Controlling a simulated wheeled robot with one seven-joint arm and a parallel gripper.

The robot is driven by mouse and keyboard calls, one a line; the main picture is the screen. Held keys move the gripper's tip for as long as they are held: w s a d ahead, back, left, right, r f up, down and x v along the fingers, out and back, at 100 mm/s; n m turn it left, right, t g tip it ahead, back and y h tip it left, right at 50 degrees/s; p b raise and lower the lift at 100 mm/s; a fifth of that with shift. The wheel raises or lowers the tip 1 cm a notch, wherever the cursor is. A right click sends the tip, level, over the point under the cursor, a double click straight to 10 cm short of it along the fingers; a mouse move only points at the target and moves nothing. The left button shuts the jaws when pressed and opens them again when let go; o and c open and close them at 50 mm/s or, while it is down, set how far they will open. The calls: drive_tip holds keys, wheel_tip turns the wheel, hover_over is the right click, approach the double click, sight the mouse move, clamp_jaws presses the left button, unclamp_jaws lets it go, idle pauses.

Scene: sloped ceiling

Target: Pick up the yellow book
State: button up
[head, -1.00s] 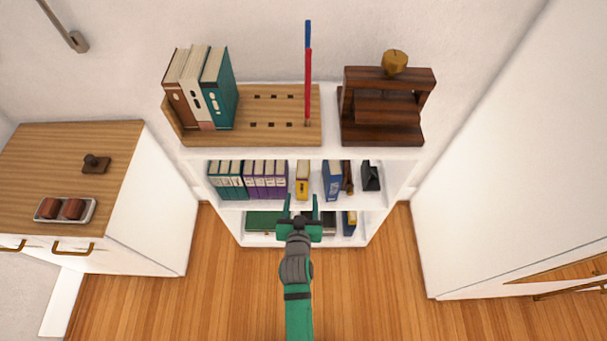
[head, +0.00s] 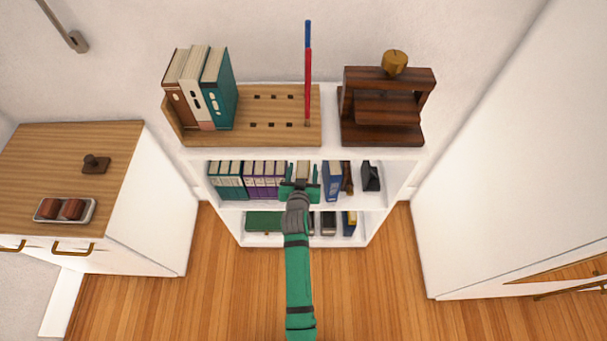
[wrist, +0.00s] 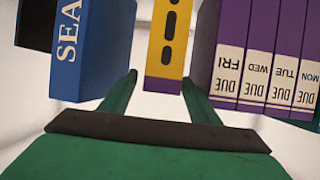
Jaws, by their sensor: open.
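The yellow book (wrist: 168,50) stands upright on the middle shelf, its yellow spine with black marks and a purple lower band facing me in the wrist view. In the head view only the top of the yellow book (head: 303,168) shows; my gripper hides its spine. My gripper (head: 301,184) is open in front of it. In the wrist view my gripper (wrist: 159,84) has one finger on each side of the spine, in the gaps beside the book. I cannot tell whether either finger touches it.
Purple books (wrist: 262,50) stand close on one side of the yellow book, and a blue book (wrist: 88,50) on the other. The white shelf unit (head: 225,152) has a wooden book holder (head: 255,138) and a dark wooden stand (head: 385,132) on top.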

sight(303, 164)
drive_tip(key=shift+x, duration=1.9)
clamp_jaws()
drive_tip(key=shift+r, duration=0.15)
